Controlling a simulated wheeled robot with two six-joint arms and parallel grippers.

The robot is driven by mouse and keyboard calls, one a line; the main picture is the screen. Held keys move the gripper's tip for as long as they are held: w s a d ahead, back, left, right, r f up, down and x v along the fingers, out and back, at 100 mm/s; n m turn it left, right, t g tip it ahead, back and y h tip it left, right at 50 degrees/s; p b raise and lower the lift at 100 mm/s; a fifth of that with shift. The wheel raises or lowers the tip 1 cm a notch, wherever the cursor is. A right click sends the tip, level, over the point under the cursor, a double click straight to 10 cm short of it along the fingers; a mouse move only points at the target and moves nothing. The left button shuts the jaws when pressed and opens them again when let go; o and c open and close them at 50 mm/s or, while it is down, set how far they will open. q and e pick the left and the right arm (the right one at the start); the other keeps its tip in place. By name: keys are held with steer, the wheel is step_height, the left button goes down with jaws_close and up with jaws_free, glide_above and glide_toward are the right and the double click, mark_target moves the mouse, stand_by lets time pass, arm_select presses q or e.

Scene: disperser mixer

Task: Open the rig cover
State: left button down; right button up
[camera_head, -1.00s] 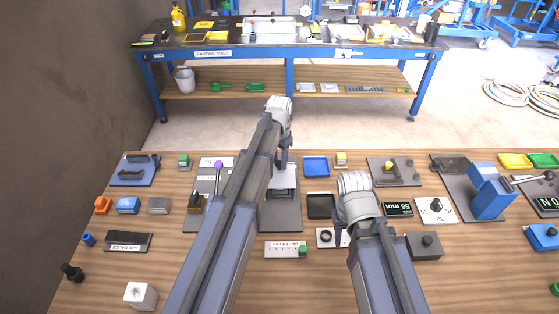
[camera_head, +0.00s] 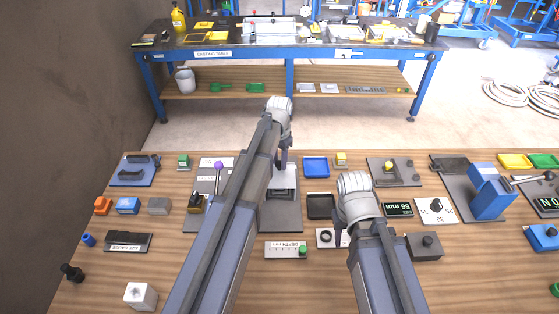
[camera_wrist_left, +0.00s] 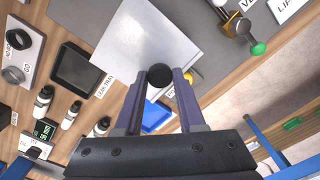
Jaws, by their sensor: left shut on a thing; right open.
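The rig cover, a smooth silver-grey plate (camera_wrist_left: 130,45) with a round black knob (camera_wrist_left: 159,75), fills the upper middle of the left wrist view. In the head view, a pale part of the rig (camera_head: 287,180) shows on its dark base (camera_head: 282,218), partly hidden by my left arm. My left gripper (camera_head: 283,160) is over the rig. In the left wrist view its two fingers (camera_wrist_left: 160,85) are shut on the knob. My right gripper (camera_head: 345,235) is open near the ring fixture, away from the cover; its fingertips are mostly hidden by its wrist.
A black tray (camera_head: 320,206) and a blue tray (camera_head: 315,167) lie right of the rig. A purple-topped lever (camera_head: 218,166) stands to its left. A labelled slide with a green knob (camera_head: 286,249) lies in front. The front left bench has free room.

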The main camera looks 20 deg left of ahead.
stand_by(0.4)
arm_select(q)
steer(key=s+d, duration=0.3)
steer(key=s, duration=0.7)
steer(key=shift+s, duration=0.4)
steer(key=c, duration=0.5)
jaws_free()
steer(key=shift+r, duration=0.15)
step_height(320, 180, up, 8)
steer(key=p, duration=0.7)
steer(key=shift+f+p, duration=0.2)
steer(key=shift+p, duration=0.2)
